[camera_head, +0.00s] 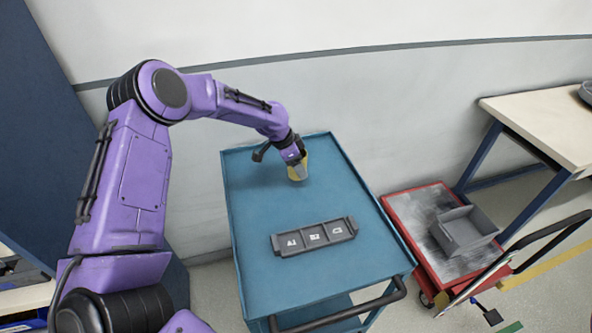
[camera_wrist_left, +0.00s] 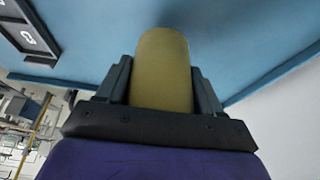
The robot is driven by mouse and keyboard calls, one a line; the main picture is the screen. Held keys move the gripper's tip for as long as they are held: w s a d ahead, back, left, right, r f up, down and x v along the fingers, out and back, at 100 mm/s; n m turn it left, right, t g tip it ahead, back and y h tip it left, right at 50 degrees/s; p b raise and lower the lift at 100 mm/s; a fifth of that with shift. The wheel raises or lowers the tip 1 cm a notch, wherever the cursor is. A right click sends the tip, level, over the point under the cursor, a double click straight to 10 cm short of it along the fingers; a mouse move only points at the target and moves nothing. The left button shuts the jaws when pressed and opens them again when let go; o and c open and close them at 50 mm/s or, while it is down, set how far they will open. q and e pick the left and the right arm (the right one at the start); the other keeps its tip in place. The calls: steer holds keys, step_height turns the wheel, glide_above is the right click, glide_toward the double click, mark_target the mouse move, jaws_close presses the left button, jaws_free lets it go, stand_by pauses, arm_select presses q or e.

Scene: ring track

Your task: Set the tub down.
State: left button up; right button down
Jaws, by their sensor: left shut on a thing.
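A yellow tub (camera_head: 298,172) is at the far part of the blue cart's top (camera_head: 250,215) in the head view. My left gripper (camera_head: 293,158) is shut on it from above. In the left wrist view the tub (camera_wrist_left: 163,70) sits between the two dark fingers of my left gripper (camera_wrist_left: 163,85). The tub looks upright and at or very near the cart's surface; I cannot tell whether it touches. Its far side is hidden by the gripper. My right gripper is not in view.
A dark grey tray with several labelled compartments (camera_head: 314,237) lies on the cart's near half. The cart top between it and the tub is clear. At right, a red trolley (camera_head: 397,212) carries a grey open box (camera_head: 466,232). A pale-topped table (camera_head: 540,118) stands behind.

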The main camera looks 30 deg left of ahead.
arm_select(q)
steer(key=f, duration=0.1)
steer(key=f+p, duration=0.1)
steer(key=f, duration=0.1)
steer(key=shift+s+a+f, duration=0.25)
steer(key=shift+s+a, duration=0.05)
steer(key=shift+s, duration=0.05)
steer(key=shift+f, duration=0.1)
steer(key=o, duration=0.8)
steer(key=shift+d+f, duration=0.1)
steer(key=shift+f, duration=0.05)
steer(key=o, duration=0.4)
steer(key=shift+o, duration=0.2)
steer(key=shift+r, duration=0.35)
steer(key=b+v, duration=0.1)
steer(key=v, duration=1)
steer(key=shift+s+r, duration=0.15)
steer(key=shift+r, duration=0.15)
